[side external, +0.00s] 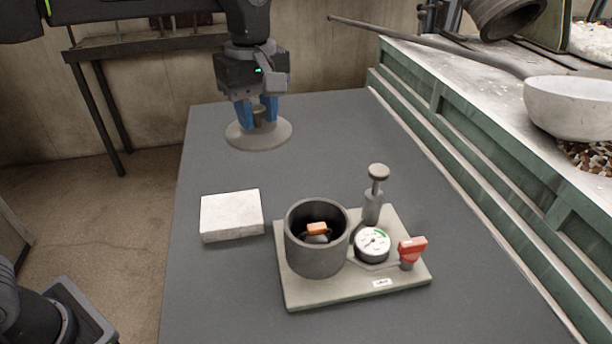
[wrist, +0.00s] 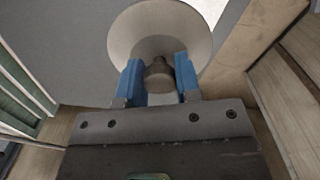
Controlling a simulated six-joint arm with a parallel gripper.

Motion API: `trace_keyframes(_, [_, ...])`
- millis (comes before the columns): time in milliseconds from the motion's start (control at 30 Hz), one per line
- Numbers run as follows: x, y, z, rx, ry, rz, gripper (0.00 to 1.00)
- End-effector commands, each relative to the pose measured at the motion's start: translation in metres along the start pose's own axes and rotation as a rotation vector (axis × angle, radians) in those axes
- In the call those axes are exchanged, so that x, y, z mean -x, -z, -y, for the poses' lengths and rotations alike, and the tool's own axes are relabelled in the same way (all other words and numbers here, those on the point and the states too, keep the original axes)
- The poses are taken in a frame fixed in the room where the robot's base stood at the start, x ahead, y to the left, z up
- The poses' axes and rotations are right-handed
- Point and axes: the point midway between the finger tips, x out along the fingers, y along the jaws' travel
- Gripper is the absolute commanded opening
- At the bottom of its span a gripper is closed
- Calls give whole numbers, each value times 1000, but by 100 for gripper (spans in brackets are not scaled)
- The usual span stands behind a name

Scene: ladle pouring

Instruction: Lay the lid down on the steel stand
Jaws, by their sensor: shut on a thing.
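The lid (side external: 241,141) is a round grey-beige disc with a knob on top, at the far end of the dark table in the side view. My gripper (side external: 258,112) is above it with its blue fingers pointing down, shut on the lid's knob. In the wrist view the lid (wrist: 197,40) shows beyond the blue fingers of my gripper (wrist: 158,82), with the knob (wrist: 158,68) between them. From these views I cannot tell whether the lid touches the table or hangs just above it. I cannot make out a separate steel stand; it may be hidden beneath the lid.
A dark open pot (side external: 316,263) with an orange-topped item inside stands on a beige base plate (side external: 310,296) with a gauge (side external: 372,243), a pump-like post (side external: 376,200) and a red handle (side external: 412,248). A white block (side external: 231,213) lies left. The table (side external: 320,130) between is clear.

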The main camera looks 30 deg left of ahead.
Motion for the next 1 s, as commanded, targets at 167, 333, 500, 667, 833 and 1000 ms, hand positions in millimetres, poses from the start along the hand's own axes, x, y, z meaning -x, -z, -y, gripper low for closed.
trace_keyframes(167, [-38,54,-20,14,2,1,0])
trace_keyframes(333, [-61,88,-28,16,0,1,0])
trace_keyframes(500, [-76,87,-37,10,0,1,0])
trace_keyframes(667, [-96,59,-55,7,0,1,0])
trace_keyframes(833, [-118,28,-74,9,0,0,0])
trace_keyframes(1000, [-133,6,-89,10,-2,0,0])
